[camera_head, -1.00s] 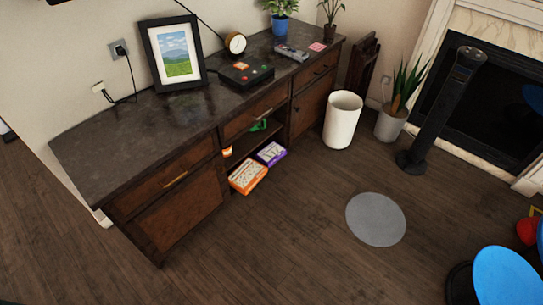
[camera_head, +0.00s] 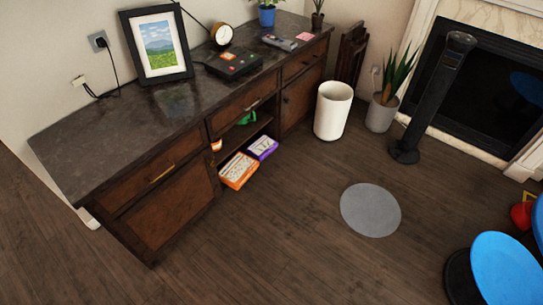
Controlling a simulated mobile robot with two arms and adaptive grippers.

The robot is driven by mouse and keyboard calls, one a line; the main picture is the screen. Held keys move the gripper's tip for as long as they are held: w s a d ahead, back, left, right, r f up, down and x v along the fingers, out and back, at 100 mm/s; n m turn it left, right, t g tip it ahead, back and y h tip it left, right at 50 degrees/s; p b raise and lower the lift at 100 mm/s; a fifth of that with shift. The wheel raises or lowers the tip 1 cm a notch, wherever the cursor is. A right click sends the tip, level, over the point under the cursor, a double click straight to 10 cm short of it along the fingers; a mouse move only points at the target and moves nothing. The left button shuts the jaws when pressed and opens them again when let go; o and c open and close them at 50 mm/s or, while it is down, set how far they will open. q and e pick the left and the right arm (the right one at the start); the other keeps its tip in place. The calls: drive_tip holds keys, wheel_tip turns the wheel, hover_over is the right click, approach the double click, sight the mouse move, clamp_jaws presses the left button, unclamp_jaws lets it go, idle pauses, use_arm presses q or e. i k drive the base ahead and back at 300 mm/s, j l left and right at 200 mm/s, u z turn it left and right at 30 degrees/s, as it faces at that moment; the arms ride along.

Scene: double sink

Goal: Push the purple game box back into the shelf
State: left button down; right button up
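The purple game box (camera_head: 263,148) lies at the front of the lower compartment in the dark wooden cabinet's open middle shelf (camera_head: 231,157). Its front end sticks out past the shelf edge. An orange game box (camera_head: 239,171) lies beside it on the left and also sticks out. I cannot tell whether the two boxes touch. A green object (camera_head: 246,118) and a small orange and white item (camera_head: 216,145) are in the compartment above. Neither of my grippers shows in the head view.
A white bin (camera_head: 333,111) stands right of the cabinet, near a potted plant (camera_head: 384,110) and a black tower (camera_head: 430,95). A round grey mat (camera_head: 370,210) lies on the floor. A blue round seat (camera_head: 505,268) is at the lower right. The floor before the shelf is clear.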

sight(260, 148)
drive_tip(key=i+l+u, duration=0.35)
drive_tip(key=i+l, duration=1.05)
drive_tip(key=i, duration=0.1)
